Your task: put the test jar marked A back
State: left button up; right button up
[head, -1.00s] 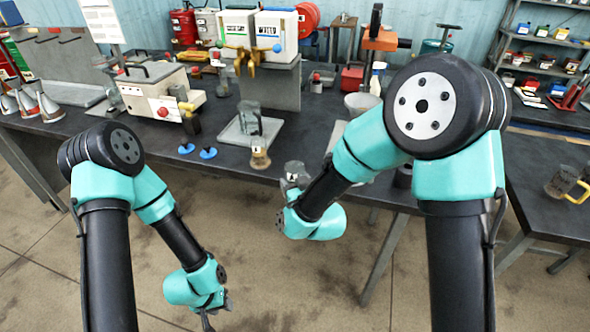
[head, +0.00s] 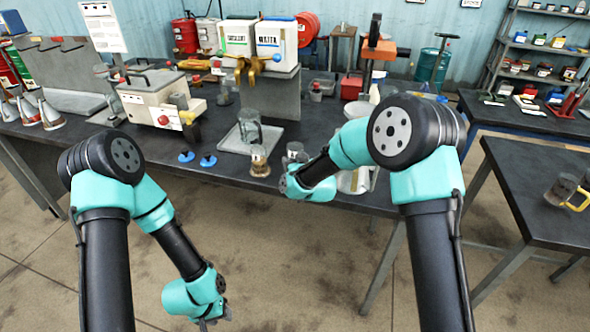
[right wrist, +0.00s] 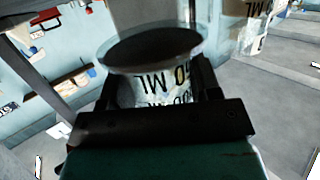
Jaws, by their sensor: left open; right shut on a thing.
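My right gripper (right wrist: 155,95) is shut on a small clear test jar (right wrist: 150,50), which has "ML" print and a dark round top face in the right wrist view. In the head view this jar (head: 296,148) is at the bench's front edge, partly behind my right arm. I cannot read a letter A on it, nor tell whether it touches the bench. A second test jar (head: 259,161) with brown contents and a pale label stands to its left; a jar with "ML" print (right wrist: 262,25) also shows in the right wrist view. My left gripper (head: 210,322) is open and low, in front of the bench.
Two blue discs (head: 208,160) lie to the left. White containers with taps (head: 277,42) stand at the back. A mug with a yellow handle (head: 563,190) is on the right table.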

jog(key=shift+w+f, duration=0.1)
jog(key=shift+f, duration=1.65)
jog(key=shift+f, duration=0.1)
jog(key=o, duration=1)
jog(key=v, duration=1.2)
